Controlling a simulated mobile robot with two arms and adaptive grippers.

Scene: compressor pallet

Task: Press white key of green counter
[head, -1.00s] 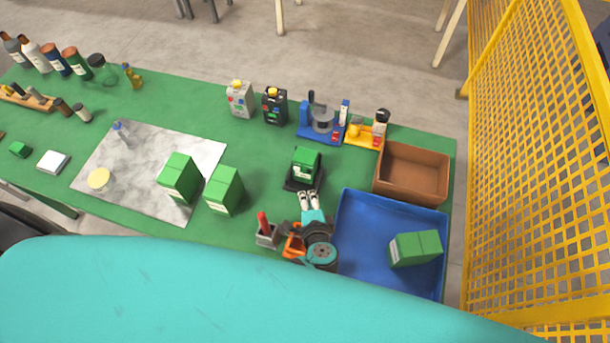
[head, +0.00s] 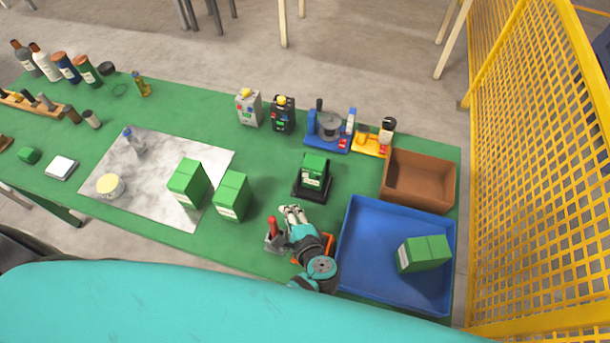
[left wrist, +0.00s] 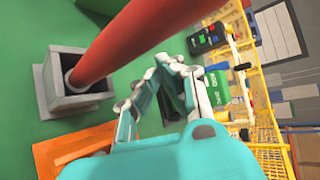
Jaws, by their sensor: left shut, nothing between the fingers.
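The green counter (head: 314,168) stands on a black base in the middle right of the table in the head view. Its white key is too small to make out. My left gripper (head: 290,209) is shut and empty, in front of the counter and to its left, apart from it. In the left wrist view its fingers (left wrist: 168,62) come together, with nothing seen between them. A green part (left wrist: 217,87) shows beyond the fingers there; I cannot tell whether it is the counter. My right gripper is not in view.
A red-handled lever (head: 273,232) stands close beside my left gripper; its red handle (left wrist: 130,38) crosses the left wrist view. Green boxes (head: 232,195) stand to the left. A blue tray (head: 365,260) and a brown bin (head: 418,202) lie to the right. Two control boxes (head: 282,115) stand behind.

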